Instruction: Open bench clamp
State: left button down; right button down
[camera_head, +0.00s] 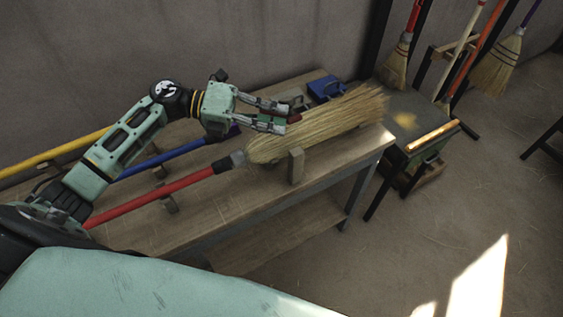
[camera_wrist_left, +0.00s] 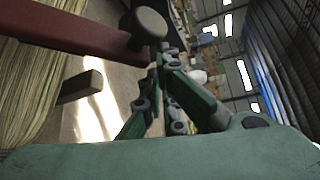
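A broom with a red handle (camera_head: 160,192) and a straw head (camera_head: 335,125) lies along the workbench (camera_head: 235,203). A small red part (camera_head: 294,118), seemingly of the bench clamp, shows over the straw by my left fingertips. In the left wrist view, a dark red clamp bar (camera_wrist_left: 75,28) passes above the straw (camera_wrist_left: 25,90), with a rounded knob (camera_wrist_left: 150,25) close to the fingers. My left gripper (camera_head: 285,116) is over the straw head with its fingers apart, right beside the red part. Whether they touch it is unclear. My right gripper is out of view.
Wooden blocks (camera_head: 296,166) stand on the bench. Blue (camera_head: 165,158) and yellow (camera_head: 55,152) handles lie behind the red one. A blue box-like object (camera_head: 325,88) sits at the back.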

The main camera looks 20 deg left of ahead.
pick_arm(q)
jog(key=w+a+r+n+t+h+b, duration=0.2)
jog(key=w+a+r+n+h+b, duration=0.3)
jog(key=w+a+n+b, duration=0.3)
jog(key=shift+a+r, duration=0.8)
jog(key=shift+a, duration=0.2)
